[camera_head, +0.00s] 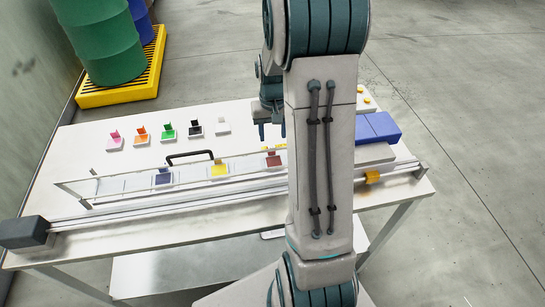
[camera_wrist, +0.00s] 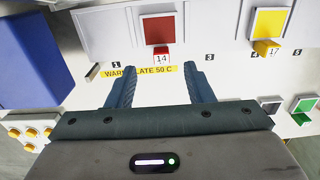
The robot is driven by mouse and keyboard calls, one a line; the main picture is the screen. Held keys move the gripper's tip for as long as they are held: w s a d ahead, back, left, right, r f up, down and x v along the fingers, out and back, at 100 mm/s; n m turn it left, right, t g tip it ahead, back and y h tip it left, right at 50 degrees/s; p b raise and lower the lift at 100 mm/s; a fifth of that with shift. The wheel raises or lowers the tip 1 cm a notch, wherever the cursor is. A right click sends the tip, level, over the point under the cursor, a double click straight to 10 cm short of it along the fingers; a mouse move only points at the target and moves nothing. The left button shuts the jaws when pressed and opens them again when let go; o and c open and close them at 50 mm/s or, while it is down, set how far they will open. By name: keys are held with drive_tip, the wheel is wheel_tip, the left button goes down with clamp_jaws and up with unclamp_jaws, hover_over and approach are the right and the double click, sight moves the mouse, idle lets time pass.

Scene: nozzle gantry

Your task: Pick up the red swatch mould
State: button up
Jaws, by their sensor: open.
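The red swatch mould (camera_wrist: 158,28) is a dark red square in a white frame, with an upright red tab marked 14 (camera_wrist: 161,53), in the upper middle of the wrist view. It sits on the warm plate strip. In the head view the red mould (camera_head: 273,159) shows just left of my arm, partly hidden by it. My gripper (camera_wrist: 157,72) is open and empty; its two fingers point toward the red mould, with the tab beyond and between the fingertips. In the head view my gripper (camera_head: 272,131) hangs behind my arm, above the table, partly hidden.
A yellow mould (camera_head: 219,169) and a blue mould (camera_head: 163,177) stand on the same strip. Several moulds, including a green one (camera_head: 168,133), line the back. A blue box (camera_head: 376,128) stands right.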

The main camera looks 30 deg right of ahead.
drive_tip(key=shift+w+f+p, duration=0.15)
drive_tip(key=shift+f+p, duration=0.75)
drive_tip(key=shift+f, duration=2.9)
clamp_jaws()
